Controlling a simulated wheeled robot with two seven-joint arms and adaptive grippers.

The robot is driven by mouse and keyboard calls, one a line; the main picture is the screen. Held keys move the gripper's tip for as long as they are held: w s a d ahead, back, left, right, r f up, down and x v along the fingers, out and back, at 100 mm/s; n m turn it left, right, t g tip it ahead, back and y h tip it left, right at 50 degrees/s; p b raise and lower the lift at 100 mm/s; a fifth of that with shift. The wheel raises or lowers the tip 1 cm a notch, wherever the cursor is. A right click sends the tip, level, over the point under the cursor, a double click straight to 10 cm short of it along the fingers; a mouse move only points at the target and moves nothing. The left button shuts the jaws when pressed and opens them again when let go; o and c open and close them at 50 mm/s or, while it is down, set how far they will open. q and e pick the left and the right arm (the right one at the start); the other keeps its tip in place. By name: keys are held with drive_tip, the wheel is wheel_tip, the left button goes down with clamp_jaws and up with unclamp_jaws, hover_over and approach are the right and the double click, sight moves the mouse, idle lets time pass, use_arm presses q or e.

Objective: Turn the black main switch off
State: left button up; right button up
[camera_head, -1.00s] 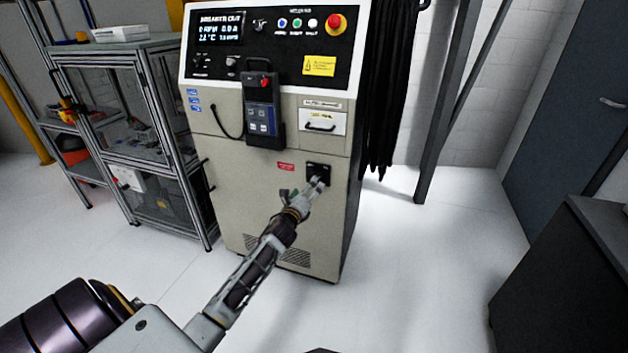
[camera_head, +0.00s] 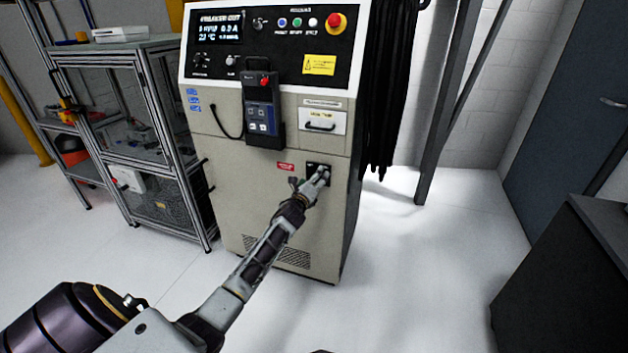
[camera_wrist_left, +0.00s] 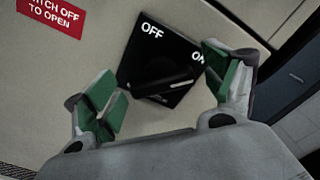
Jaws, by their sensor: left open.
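The black main switch (camera_wrist_left: 158,62) is a square black plate with a dark rotary handle (camera_wrist_left: 165,88) on the lower front of the beige cabinet. It carries white OFF and ON lettering. The handle lies nearly sideways in the left wrist view, its right end near the right finger, below the ON label. In the head view the switch (camera_head: 312,167) is partly hidden by my left gripper (camera_head: 320,178). My left gripper (camera_wrist_left: 168,88) is open, its green-padded fingers on either side of the handle; contact is unclear. My right gripper is out of view.
The cabinet (camera_head: 235,190) has a display, buttons and red emergency stop (camera_head: 336,23) on top, with a hanging pendant (camera_head: 262,107) below. A red label (camera_wrist_left: 52,15) is left of the switch. A framed enclosure (camera_head: 130,130) stands left; a dark cabinet (camera_head: 560,270) is lower right.

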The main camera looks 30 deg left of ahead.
use_arm(q)
drive_tip(key=shift+w, duration=0.25)
drive_tip(key=c, duration=1)
